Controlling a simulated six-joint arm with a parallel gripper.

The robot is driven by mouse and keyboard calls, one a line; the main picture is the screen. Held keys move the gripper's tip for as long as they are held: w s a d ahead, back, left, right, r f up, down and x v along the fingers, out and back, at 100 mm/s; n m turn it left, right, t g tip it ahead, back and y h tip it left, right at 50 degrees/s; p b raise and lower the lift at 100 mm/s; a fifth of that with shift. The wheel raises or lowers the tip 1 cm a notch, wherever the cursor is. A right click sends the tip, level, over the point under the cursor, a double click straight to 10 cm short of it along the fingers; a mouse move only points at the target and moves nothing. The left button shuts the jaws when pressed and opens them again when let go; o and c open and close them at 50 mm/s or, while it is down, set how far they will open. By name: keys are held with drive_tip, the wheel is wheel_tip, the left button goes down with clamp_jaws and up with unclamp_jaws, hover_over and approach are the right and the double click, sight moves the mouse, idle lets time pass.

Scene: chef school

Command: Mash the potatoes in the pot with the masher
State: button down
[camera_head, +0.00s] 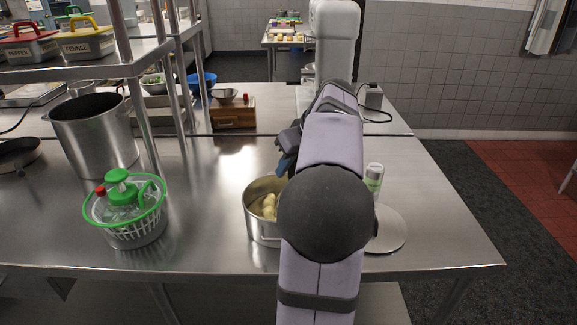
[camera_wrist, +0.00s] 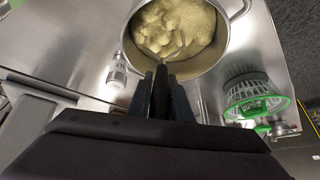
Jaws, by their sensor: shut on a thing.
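The metal pot (camera_head: 258,232) stands near the table's front edge, with pale yellow potatoes (camera_head: 269,206) in it. In the wrist view the potatoes (camera_wrist: 175,28) look lumpy, and the pot (camera_wrist: 228,55) is cut off at the top. My gripper (camera_head: 287,163) is above the pot's right side, largely hidden behind my arm. In the wrist view my gripper (camera_wrist: 161,84) is shut on a dark upright bar, the masher's handle (camera_wrist: 160,92), at the pot's near rim.
Shelf posts (camera_head: 142,110) rise at left. The table between spinner and pot is clear.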

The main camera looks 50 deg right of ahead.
drive_tip(key=shift+r, duration=0.15)
drive_tip(key=a+r+p, duration=0.1)
drive_tip(key=a+r, duration=0.1)
drive_tip(key=w+r+p, duration=0.1)
drive_tip(key=r, duration=0.1)
drive_tip(key=shift+a+p, duration=0.35)
drive_tip(key=shift+a, duration=0.05)
drive_tip(key=shift+f, duration=0.15)
drive_tip(key=shift+f+b, duration=1.8)
drive_tip(key=shift+f, duration=0.2)
drive_tip(key=shift+r, duration=0.1)
drive_tip(key=shift+s+d+r+p, duration=0.25)
drive_tip(key=shift+s+r+p, duration=0.25)
drive_tip(key=shift+r, duration=0.2)
drive_tip(key=shift+s+d+r+p, duration=0.25)
drive_tip(key=shift+s+r+p, duration=0.15)
drive_tip(key=shift+r+p, duration=0.3)
drive_tip(key=shift+s+d+r+p, duration=0.25)
drive_tip(key=shift+s+r+p, duration=0.25)
drive_tip(key=shift+r, duration=0.2)
drive_tip(key=shift+f, duration=0.15)
